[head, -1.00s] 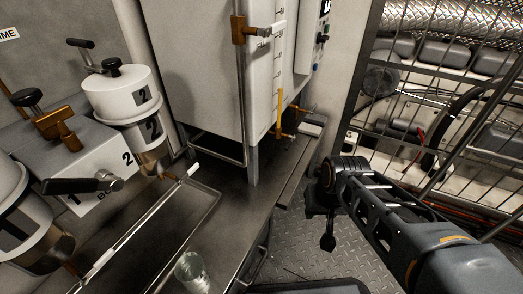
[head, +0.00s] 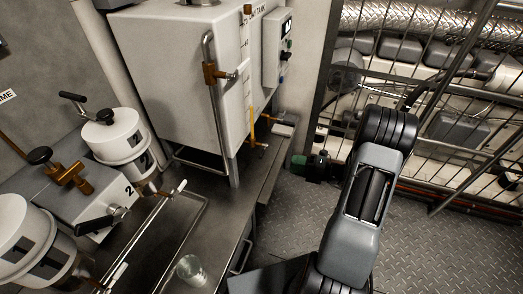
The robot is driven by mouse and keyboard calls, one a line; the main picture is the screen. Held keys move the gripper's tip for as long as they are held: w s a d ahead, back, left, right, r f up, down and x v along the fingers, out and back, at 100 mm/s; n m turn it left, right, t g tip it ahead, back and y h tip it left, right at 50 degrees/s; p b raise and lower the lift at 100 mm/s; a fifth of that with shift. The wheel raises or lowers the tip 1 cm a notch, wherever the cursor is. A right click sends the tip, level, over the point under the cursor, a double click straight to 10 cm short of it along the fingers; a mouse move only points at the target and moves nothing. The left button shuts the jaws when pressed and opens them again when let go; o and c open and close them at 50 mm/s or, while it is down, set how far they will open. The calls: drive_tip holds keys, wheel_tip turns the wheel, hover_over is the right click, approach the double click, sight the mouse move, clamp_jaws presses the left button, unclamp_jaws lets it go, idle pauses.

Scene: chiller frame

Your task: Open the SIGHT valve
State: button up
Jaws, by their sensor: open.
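The white tank (head: 175,75) stands at the back centre with a level scale and a thin sight tube, yellow low down (head: 252,128), on its right front edge. A brass valve (head: 210,73) with a pale lever pointing right sits on the steel pipe in front of the tank. A smaller brass fitting (head: 257,145) is at the foot of the sight tube. I cannot read a SIGHT label on either. My gripper (head: 303,162) shows small and dark right of the tank's foot, partly behind my arm. It is open and touches neither fitting; its fingertips are unclear.
White canisters (head: 120,138) and a box with a black lever (head: 100,222) stand at the left. A clear glass (head: 190,269) sits on the steel counter (head: 215,220). A wire-mesh frame (head: 430,110) closes the right side. Chequered floor (head: 285,215) is open between.

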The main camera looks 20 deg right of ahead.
sight(262, 153)
drive_tip(key=shift+m+t, duration=0.3)
drive_tip(key=shift+m, duration=0.1)
drive_tip(key=b+x, duration=0.3)
drive_tip(key=x, duration=1)
drive_tip(key=shift+w+f, duration=0.15)
drive_tip(key=shift+w, duration=0.15)
clamp_jaws()
